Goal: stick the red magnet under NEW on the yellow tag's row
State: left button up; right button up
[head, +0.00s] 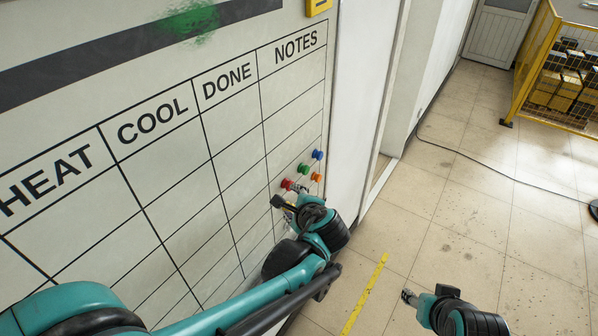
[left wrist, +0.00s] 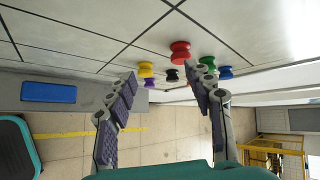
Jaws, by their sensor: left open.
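The red magnet (head: 287,184) sits on the whiteboard (head: 185,178) low in the NOTES column, leftmost of a cluster. My left gripper (head: 289,197) is right by it, open and empty. In the left wrist view the red magnet (left wrist: 180,51) stands on the board beyond the fingertips, between them in the picture but closer to the right finger. Whether a finger touches it I cannot tell. HEAT, COOL, DONE and NOTES headings show; the NEW heading and yellow tag are out of view. My right gripper (head: 409,297) is over the floor at lower right, its jaws unclear.
Green (head: 303,169), blue (head: 317,155) and orange (head: 315,177) magnets crowd beside the red one. Yellow (left wrist: 146,69), black (left wrist: 172,75) and purple (left wrist: 149,83) ones show in the left wrist view, near a blue block (left wrist: 48,92). A yellow cage (head: 540,62) stands far off.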

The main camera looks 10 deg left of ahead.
pick_arm(q)
jog(key=w+a+f+m, duration=0.1)
jog(key=w+a, duration=0.1)
jog(key=w, duration=0.5)
jog(key=shift+a+f+m+t+y+p, duration=0.3)
jog(key=shift+f+m, duration=0.1)
grip_shut()
jog(key=s+d, duration=0.2)
jog(key=d, duration=0.4)
jog(key=shift+s+d+b, duration=0.15)
jog(key=shift+d+b, duration=0.15)
jog(key=shift+b, duration=0.1)
dwell(0.5)
